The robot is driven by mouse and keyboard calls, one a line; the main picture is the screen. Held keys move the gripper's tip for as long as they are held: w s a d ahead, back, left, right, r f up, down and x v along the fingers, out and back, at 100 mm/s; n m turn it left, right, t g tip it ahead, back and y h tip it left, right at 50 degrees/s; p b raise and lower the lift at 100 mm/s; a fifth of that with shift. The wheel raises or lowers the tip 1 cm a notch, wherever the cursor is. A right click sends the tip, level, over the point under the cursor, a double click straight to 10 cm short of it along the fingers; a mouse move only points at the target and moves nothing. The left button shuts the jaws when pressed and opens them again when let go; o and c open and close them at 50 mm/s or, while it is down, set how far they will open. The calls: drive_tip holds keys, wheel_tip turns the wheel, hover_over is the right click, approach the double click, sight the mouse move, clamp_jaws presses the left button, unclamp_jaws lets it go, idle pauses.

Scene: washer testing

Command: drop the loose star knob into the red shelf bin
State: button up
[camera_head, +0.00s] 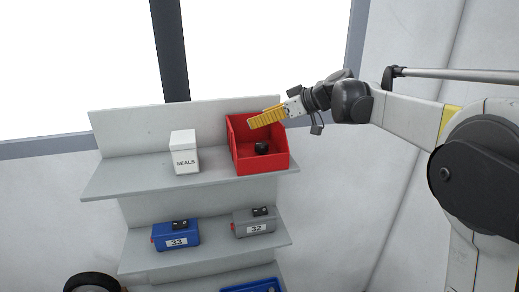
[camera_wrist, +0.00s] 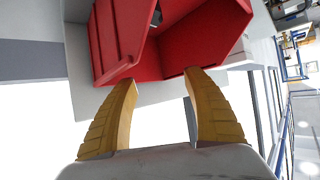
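The red shelf bin (camera_head: 262,166) stands on the top shelf at its right end. A small black object (camera_head: 261,148), which looks like the star knob, lies inside the bin; its shape is too small to make out. A dark piece (camera_wrist: 156,18) also shows inside the red bin (camera_wrist: 205,42) in the wrist view. My gripper (camera_head: 252,124) has yellow fingers and is at the bin's upper rim, above the black object. In the wrist view my gripper (camera_wrist: 162,77) is open, with nothing between its fingers.
A white SEALS box (camera_head: 184,155) stands left of the bin on the top shelf (camera_head: 125,178). A blue unit marked 33 (camera_head: 176,236) and a grey unit marked 32 (camera_head: 254,224) sit on the shelf below. A blue bin (camera_head: 252,286) is lower still.

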drive_tip(key=shift+s+d, duration=0.1)
drive_tip(key=v, duration=1.2)
drive_tip(key=shift+f, duration=0.1)
drive_tip(key=s+d+f+m+h+b, duration=0.2)
drive_tip(key=s+f+b, duration=0.8)
drive_tip(key=f, duration=1.1)
drive_tip(key=s+d+f+m+h+b, duration=0.2)
drive_tip(key=s+f+m+h+b, duration=0.2)
drive_tip(key=s+f+b, duration=0.7)
drive_tip(key=s+d+f+m+h+b, duration=0.2)
drive_tip(key=s+f+m+h+b, duration=0.2)
drive_tip(key=s+f+b, duration=0.7)
wheel_tip(320, 180, down, 21)
drive_tip(key=m+b, duration=0.1)
drive_tip(key=b, duration=0.8)
drive_tip(key=shift+s, duration=0.25)
drive_tip(key=shift+f, duration=0.1)
